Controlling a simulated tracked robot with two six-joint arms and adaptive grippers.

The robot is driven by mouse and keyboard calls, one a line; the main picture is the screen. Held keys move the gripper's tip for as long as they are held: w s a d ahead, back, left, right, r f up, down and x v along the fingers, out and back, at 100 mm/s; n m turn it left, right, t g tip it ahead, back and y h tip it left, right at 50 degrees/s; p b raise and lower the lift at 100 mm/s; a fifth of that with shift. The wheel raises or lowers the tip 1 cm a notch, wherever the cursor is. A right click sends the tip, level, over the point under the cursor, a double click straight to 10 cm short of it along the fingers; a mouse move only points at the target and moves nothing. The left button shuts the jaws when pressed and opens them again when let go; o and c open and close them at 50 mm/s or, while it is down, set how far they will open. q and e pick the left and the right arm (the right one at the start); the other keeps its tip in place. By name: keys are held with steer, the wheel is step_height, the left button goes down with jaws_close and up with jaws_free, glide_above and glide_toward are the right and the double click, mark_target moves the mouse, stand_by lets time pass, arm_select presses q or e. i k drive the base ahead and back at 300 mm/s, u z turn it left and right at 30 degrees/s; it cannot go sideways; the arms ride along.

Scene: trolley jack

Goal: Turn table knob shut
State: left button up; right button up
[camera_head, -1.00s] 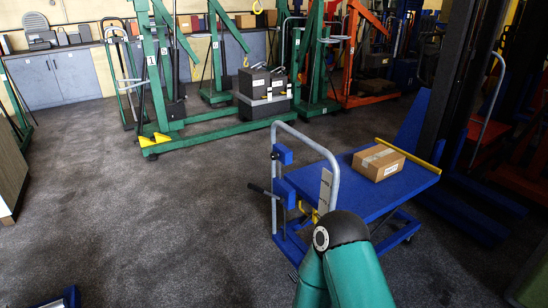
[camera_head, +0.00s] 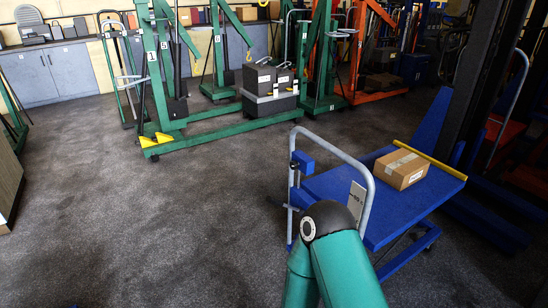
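A blue lift table trolley (camera_head: 405,212) stands at the right, with a grey tubular push handle (camera_head: 367,178) at its near left end. A small blue block (camera_head: 302,162) is fixed on the left upright of the handle, and a dark lever (camera_head: 284,206) sticks out to the left below it. I cannot make out which part is the knob. My teal and black arm shows in front of the handle and covers part of the trolley's near side. Neither of my grippers is in view.
A cardboard box (camera_head: 403,169) and a yellow bar (camera_head: 430,158) are on the trolley's table top. Green hoists (camera_head: 215,135) stand at the back. A dark upright mast with a blue base is at the right. The carpeted floor at the left is clear.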

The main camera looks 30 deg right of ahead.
mark_target(293, 166)
steer(key=i, duration=2.5)
steer(key=z, duration=1.4)
steer(key=i, duration=0.55)
steer(key=u, duration=0.1)
steer(key=k, duration=0.6)
steer(key=z, duration=0.1)
